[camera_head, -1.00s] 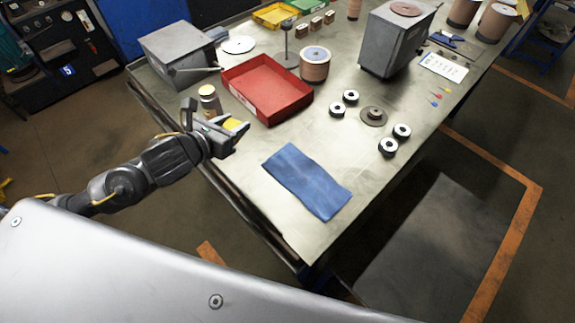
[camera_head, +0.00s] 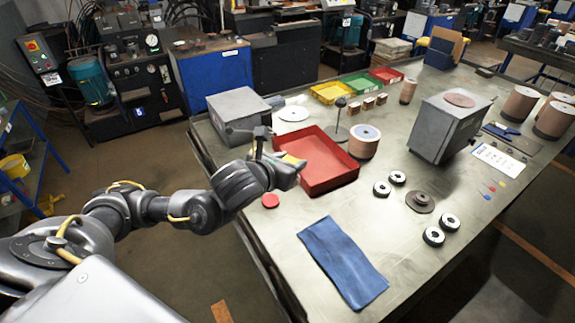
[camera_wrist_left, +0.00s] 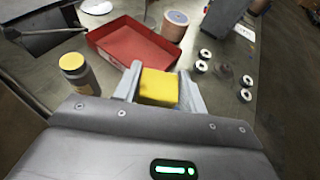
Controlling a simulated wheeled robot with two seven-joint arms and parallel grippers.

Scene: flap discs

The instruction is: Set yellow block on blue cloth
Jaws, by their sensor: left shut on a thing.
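The yellow block (camera_wrist_left: 159,87) sits between the fingers of my left gripper (camera_wrist_left: 158,89) in the left wrist view. The gripper is shut on it. In the head view the left gripper (camera_head: 290,166) is by the near left edge of the red tray, and the block (camera_head: 292,161) shows only partly past the fingers. The blue cloth (camera_head: 342,262) lies flat and bare on the table's near part, below and right of the gripper in the picture. My right gripper is not in view.
The red tray (camera_head: 330,186) also shows in the left wrist view (camera_wrist_left: 95,38). A jar (camera_wrist_left: 78,74) stands left of the gripper. Dark rings (camera_head: 433,236) and a flanged disc (camera_head: 420,201) lie right of the tray. A grey box (camera_head: 238,113) stands behind.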

